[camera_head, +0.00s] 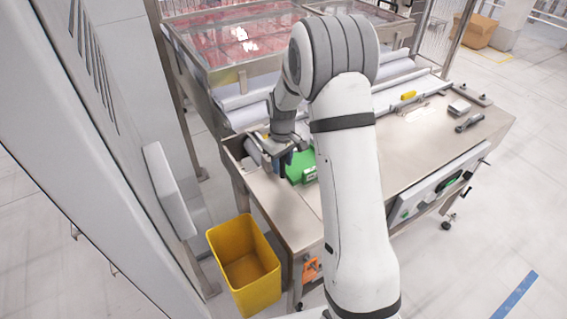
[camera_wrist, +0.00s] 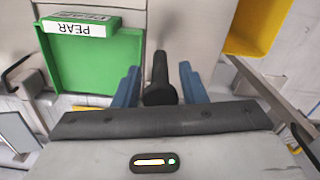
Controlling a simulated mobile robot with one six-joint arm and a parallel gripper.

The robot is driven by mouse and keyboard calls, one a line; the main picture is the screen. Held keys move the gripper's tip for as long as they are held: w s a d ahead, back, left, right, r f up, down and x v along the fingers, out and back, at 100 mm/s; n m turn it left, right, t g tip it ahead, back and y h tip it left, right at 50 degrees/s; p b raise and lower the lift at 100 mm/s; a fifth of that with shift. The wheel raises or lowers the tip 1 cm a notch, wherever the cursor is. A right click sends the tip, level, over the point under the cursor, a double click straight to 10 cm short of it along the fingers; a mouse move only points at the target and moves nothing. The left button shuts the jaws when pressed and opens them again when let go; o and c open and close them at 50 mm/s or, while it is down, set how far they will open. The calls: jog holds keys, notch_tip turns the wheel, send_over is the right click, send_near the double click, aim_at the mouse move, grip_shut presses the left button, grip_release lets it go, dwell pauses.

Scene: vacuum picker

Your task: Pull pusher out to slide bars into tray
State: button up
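My gripper (camera_head: 284,162) is at the left end of the steel table, beside a green tray (camera_head: 300,167). In the wrist view, the gripper's two blue fingers (camera_wrist: 160,78) stand apart, one on each side of a black handle (camera_wrist: 160,85), likely the pusher's. Gaps show between the fingertips and the handle's stem. The green tray (camera_wrist: 105,60) lies just left of the fingers in the wrist view, with a white label reading PEAR. The rest of the pusher is hidden by my arm in the head view. I cannot make out any bars.
A yellow bin (camera_head: 243,262) stands on the floor left of the table (camera_head: 440,142); its edge shows in the wrist view (camera_wrist: 258,28). A glass-topped machine (camera_head: 235,45) stands behind. Small tools (camera_head: 468,122) lie at the table's right. Open floor lies beyond the table's right.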

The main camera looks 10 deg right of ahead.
jog(key=shift+f, duration=0.7)
grip_shut()
